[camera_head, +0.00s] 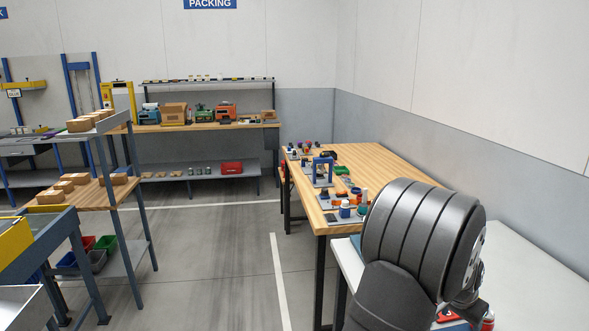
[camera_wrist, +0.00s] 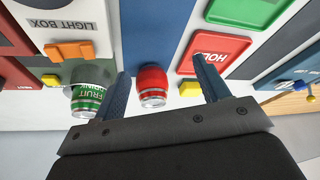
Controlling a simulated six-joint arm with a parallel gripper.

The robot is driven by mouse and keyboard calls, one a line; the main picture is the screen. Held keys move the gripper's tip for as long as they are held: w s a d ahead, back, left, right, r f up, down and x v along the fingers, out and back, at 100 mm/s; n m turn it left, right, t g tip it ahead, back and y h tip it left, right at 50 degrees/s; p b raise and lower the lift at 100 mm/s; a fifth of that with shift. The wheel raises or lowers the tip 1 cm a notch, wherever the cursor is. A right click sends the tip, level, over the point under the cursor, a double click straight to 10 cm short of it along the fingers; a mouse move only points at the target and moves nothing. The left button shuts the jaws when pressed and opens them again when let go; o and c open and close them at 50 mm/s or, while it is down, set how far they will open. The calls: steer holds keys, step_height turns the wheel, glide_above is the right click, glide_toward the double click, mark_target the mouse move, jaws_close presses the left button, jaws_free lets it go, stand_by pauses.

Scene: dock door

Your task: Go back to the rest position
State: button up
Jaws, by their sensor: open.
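In the wrist view, my gripper (camera_wrist: 162,68) is open, its two dark blue-grey fingers wide apart. A red can (camera_wrist: 152,84) shows in the space between the fingers, with gaps on both sides. I cannot tell how far below the fingertips it is. In the head view, my large dark arm link covers the lower right, and the gripper's fingers cannot be made out there.
A red tray (camera_wrist: 222,48) marked HOLD and a green tray (camera_wrist: 245,10) lie near the right finger. An orange piece (camera_wrist: 70,51) is at left by the LIGHT BOX label. In the head view, a wooden workbench (camera_head: 400,165) with small items stands beyond the white table (camera_head: 535,285).

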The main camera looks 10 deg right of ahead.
steer(key=o, duration=0.7)
steer(key=s+a+r+m+g, duration=0.1)
steer(key=s+r+m, duration=0.2)
steer(key=s+r, duration=0.75)
steer(key=s+a+r+m+g, duration=0.15)
steer(key=s+r, duration=0.45)
steer(key=r, duration=0.9)
steer(key=x, duration=1)
steer(key=shift+d, duration=0.15)
steer(key=shift+w+m+t, duration=0.1)
steer(key=shift+m+t, duration=0.15)
steer(key=v, duration=1)
steer(key=shift+f, duration=0.1)
steer(key=shift+c, duration=0.4)
